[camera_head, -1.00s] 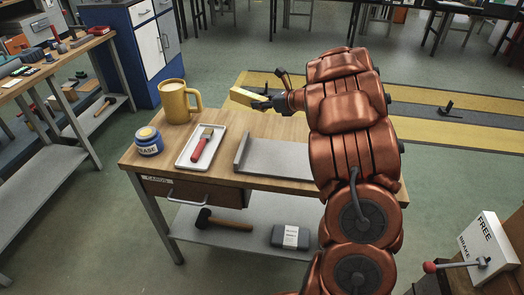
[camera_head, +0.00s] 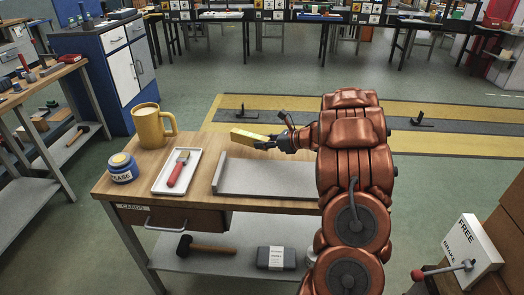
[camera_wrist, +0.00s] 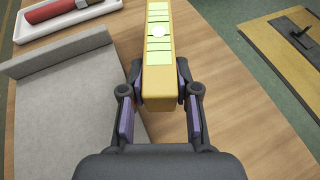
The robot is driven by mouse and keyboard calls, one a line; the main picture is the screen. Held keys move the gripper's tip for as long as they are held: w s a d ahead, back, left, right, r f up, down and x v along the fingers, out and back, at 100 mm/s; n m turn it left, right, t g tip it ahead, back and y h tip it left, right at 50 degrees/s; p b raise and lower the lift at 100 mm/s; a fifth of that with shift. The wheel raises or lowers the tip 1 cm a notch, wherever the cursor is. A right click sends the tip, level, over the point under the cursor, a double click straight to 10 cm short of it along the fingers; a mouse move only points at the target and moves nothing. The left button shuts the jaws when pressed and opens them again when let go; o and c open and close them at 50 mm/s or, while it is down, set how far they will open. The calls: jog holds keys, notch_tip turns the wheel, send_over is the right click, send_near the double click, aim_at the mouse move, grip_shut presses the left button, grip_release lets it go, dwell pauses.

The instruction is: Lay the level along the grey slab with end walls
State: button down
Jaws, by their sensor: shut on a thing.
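The level is a yellow bar (camera_head: 249,137) with pale green panels on its top face in the wrist view (camera_wrist: 158,30). My gripper (camera_head: 272,143) is shut on one end of it, and the bar juts out beyond the fingers. The grey slab (camera_head: 268,179) lies on the wooden table, nearer to the head camera than the level. Its left end wall (camera_head: 220,173) stands upright; my arm hides its right end. In the wrist view the slab (camera_wrist: 65,115) is left of the level, which appears held above the table, beside the slab.
A white tray (camera_head: 160,187) with a red-handled brush (camera_head: 178,168) lies left of the slab. A yellow mug (camera_head: 148,128) and a blue grease jar (camera_head: 122,168) stand further left. The table behind the slab looks clear. A lower shelf holds a mallet (camera_head: 205,247).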

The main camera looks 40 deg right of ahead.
aim_at(265, 150)
jog(key=shift+f, duration=1.75)
jog(key=shift+f, duration=0.15)
jog(key=c, duration=1.1)
grip_release()
jog(key=shift+c, duration=0.2)
jog(key=shift+r, duration=0.2)
jog(key=shift+s+d, duration=0.15)
jog(key=shift+s, duration=0.05)
jog(key=b+v, duration=0.2)
jog(key=v, duration=0.9)
jog(key=shift+s+r, duration=0.25)
